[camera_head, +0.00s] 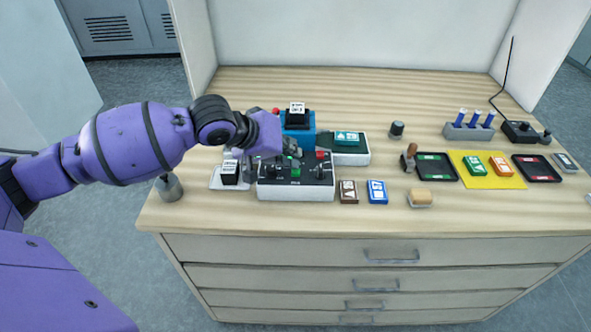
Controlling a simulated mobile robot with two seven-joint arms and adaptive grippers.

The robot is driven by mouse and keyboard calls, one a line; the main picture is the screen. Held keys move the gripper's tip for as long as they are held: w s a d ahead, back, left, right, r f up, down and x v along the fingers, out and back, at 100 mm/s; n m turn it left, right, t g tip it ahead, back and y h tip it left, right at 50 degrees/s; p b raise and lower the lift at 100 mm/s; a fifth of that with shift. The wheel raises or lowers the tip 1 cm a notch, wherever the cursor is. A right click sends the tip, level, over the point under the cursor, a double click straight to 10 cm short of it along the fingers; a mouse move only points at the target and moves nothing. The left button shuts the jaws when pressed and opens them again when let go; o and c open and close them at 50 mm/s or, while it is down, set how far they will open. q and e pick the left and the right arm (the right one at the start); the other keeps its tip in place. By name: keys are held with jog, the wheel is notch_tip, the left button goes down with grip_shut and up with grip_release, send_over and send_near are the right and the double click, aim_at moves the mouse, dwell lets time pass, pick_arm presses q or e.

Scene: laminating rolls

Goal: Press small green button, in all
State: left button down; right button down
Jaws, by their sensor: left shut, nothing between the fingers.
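A control box (296,189) with a black top and light sides stands at the left part of the wooden worktop. A small green button (296,170) shows near the middle of its top, with a red button (321,155) at its back right. My left gripper (291,152) reaches in from the left and is shut and empty. Its dark fingers are just above and behind the green button; I cannot tell whether they touch it. The gripper hides the back left of the box. My right gripper is not in view.
A blue device (298,140) and a scale-like tray (352,157) stand behind the box. A brown card (348,192) and a blue card (377,191) lie to its right. A yellow mat (508,181) and dark trays lie farther right. The worktop's back middle is clear.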

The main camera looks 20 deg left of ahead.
pick_arm(q)
jog(key=shift+f, duration=0.1)
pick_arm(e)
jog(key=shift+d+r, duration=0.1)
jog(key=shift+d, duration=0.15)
